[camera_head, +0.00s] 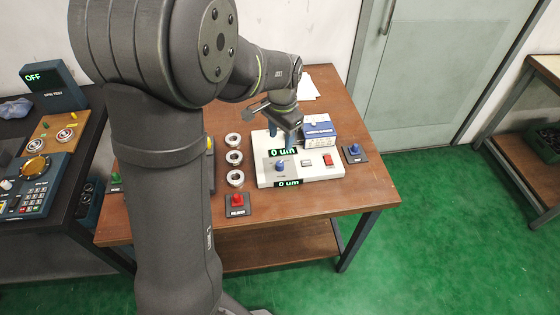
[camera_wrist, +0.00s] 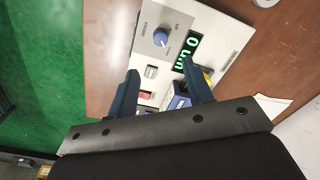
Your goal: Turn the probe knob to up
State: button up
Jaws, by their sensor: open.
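The blue probe knob (camera_head: 280,166) is on the sloping front of a white gauge unit (camera_head: 262,178), below a green display (camera_head: 283,152) that reads "0 um". In the wrist view the knob (camera_wrist: 161,37) sits on a grey square beside the display (camera_wrist: 187,52), with small lettering around it too small to read surely. Its exact pointing direction is unclear. My gripper (camera_wrist: 160,70) is open, its two blue fingers apart and nothing between them. It hangs above the gauge unit, and the knob lies beyond the fingertips, apart from them.
A blue-and-white box (camera_head: 320,132) stands behind the panel's right side. A red rocker switch (camera_head: 328,160) is right of the knob. Several metal rings, one here (camera_head: 235,178), stand left of the unit. A red button (camera_head: 237,203) and a blue button (camera_head: 354,152) flank it.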

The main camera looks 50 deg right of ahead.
aim_at(280, 163)
jog(key=f, duration=1.1)
jog(key=shift+w+f, duration=0.2)
jog(key=shift+f, duration=0.15)
jog(key=shift+c, duration=0.2)
jog(key=c, duration=1)
